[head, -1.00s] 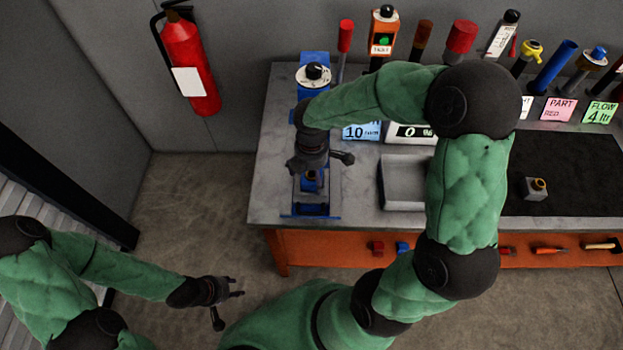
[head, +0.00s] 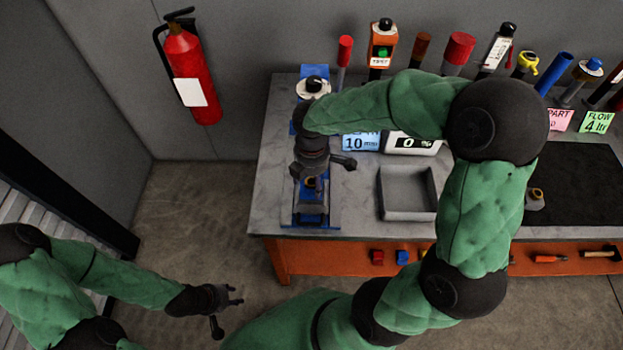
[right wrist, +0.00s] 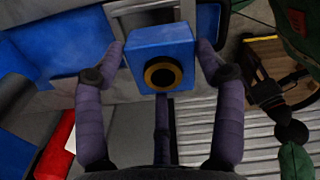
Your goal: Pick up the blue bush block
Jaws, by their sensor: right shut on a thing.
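The blue bush block (right wrist: 165,50), with a dark round hole ringed in brass, sits between the two fingers of my right gripper (right wrist: 162,60) in the right wrist view. The fingers are shut on its sides. In the head view my right gripper (head: 312,172) is over the blue positioner (head: 297,215) at the left end of the bench. There the block is mostly hidden by the gripper, and I cannot tell whether it is clear of the positioner. My left gripper (head: 228,308) is open and empty above the floor, apart from the bench.
A grey open tray (head: 407,213) lies right of the positioner, with a display (head: 412,142) behind it. Several upright tools line the bench's back edge. A dark mat (head: 575,185) is at the right. A fire extinguisher (head: 190,70) hangs on the wall.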

